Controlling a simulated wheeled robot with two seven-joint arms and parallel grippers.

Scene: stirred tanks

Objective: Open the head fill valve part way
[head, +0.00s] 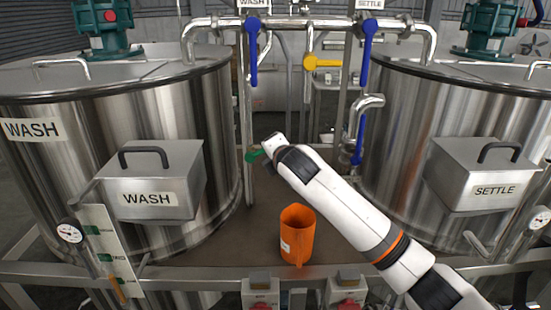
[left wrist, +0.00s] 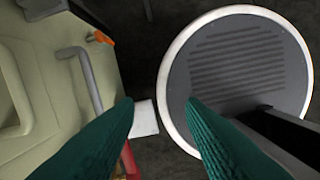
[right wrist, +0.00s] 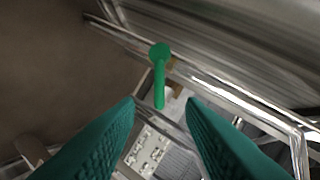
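A valve with a green lever handle (right wrist: 160,76) shows in the right wrist view, just ahead of my right gripper (right wrist: 162,101). The two teal fingers are apart, with the lever in line with the gap and nothing seen between them. In the head view the green lever (head: 254,156) sits by the end of my right arm, between the tanks; the fingertips are hard to make out there. Blue handles (head: 253,52) (head: 367,52) hang under the WASH and SETTLE signs, with a yellow handle (head: 322,62) between. My left gripper (left wrist: 161,101) is open and empty, outside the head view.
The WASH tank (head: 215,120) stands left and the SETTLE tank (head: 400,110) right, joined by overhead pipes. An orange jug (head: 297,235) stands on the brown deck between them. A lower blue handle (head: 359,138) hangs near the SETTLE tank. Metal rails run close to the green lever.

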